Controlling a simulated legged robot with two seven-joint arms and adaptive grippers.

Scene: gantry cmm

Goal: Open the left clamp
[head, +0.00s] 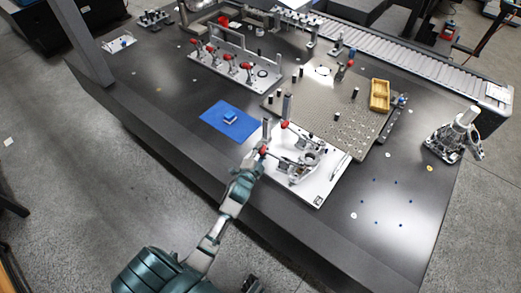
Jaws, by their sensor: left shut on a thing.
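The white fixture plate (318,190) lies on the dark table and carries two metal toggle clamps with red-tipped handles around a metal part (305,160). The left clamp's red handle tip (264,150) shows at the plate's left edge. My left gripper (258,156) reaches up from below and is shut on this handle; its fingers hide part of it. The other clamp's red handle tip (285,124) is just above and to the right, apart from my gripper. My right gripper does not show.
A perforated metal plate (350,133) with posts and a yellow tray (379,95) lies behind. Another fixture (255,81) with several red-handled clamps stands farther back. The table's front right is mostly clear.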

